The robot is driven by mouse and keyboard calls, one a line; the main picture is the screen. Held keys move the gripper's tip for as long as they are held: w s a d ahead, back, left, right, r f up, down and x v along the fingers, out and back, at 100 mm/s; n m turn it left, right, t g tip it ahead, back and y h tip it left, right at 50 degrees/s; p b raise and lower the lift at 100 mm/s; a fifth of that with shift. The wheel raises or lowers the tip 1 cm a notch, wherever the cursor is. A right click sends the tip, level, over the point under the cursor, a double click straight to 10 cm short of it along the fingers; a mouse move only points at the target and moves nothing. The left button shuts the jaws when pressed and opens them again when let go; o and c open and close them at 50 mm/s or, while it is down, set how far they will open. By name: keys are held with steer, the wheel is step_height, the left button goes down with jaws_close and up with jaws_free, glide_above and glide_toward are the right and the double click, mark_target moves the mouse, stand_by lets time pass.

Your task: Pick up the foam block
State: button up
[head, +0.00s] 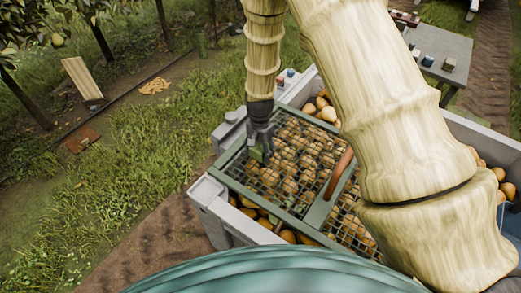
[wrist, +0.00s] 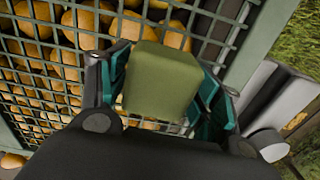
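The foam block is a plain olive-green block (wrist: 163,82) between the two teal-lined fingers of my gripper (wrist: 165,85) in the wrist view. The fingers stand close on both sides of it. I cannot tell whether both pads press on it or a thin gap remains. In the head view my gripper (head: 262,146) points down over the green-framed mesh, and the block (head: 257,155) shows as a small green patch at its tips. Whether the block rests on the mesh or hangs just above it is unclear.
A grey bin (head: 213,196) full of pears lies beneath the green mesh frame (head: 237,189). A grey table (head: 440,45) with small items stands at the upper right.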

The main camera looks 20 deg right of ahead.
steer(key=c, duration=0.4)
steer(key=shift+r, duration=0.15)
